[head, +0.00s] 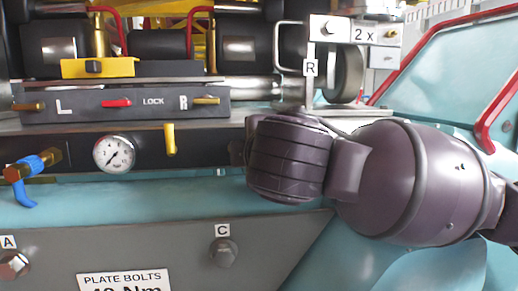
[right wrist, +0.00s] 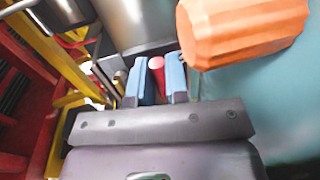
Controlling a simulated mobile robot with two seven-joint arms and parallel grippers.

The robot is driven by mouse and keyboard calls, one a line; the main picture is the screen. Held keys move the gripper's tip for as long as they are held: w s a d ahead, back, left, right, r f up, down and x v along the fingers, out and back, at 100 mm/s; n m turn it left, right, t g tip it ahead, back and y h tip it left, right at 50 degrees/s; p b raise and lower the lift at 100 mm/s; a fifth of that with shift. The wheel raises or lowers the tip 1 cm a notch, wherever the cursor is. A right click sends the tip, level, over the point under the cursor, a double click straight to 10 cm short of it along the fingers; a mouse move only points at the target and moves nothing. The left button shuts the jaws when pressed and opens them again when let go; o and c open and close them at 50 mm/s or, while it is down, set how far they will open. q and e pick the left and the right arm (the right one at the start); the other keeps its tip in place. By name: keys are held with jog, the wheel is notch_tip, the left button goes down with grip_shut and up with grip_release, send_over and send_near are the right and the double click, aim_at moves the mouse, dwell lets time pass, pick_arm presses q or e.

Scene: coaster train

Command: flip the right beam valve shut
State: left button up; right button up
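My right gripper (right wrist: 155,85) shows in the right wrist view, with two blue-faced fingers a small distance apart. A red rod-like piece (right wrist: 157,75) shows between them; I cannot tell whether they touch it or what it belongs to. In the head view my right wrist covers the right end of the dark beam (head: 75,150), so the fingers and any valve there are hidden. At the beam's left end is a brass valve (head: 31,167) with a blue handle (head: 24,192) hanging down. My left gripper is not in view.
A panel (head: 135,103) marked L, LOCK and R sits above the beam, with a pressure gauge (head: 114,153) below it. A large orange faceted object (right wrist: 240,30) is close at the wrist view's upper right. Yellow and red frame bars (right wrist: 40,50) stand at its left.

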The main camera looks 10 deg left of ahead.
grip_shut()
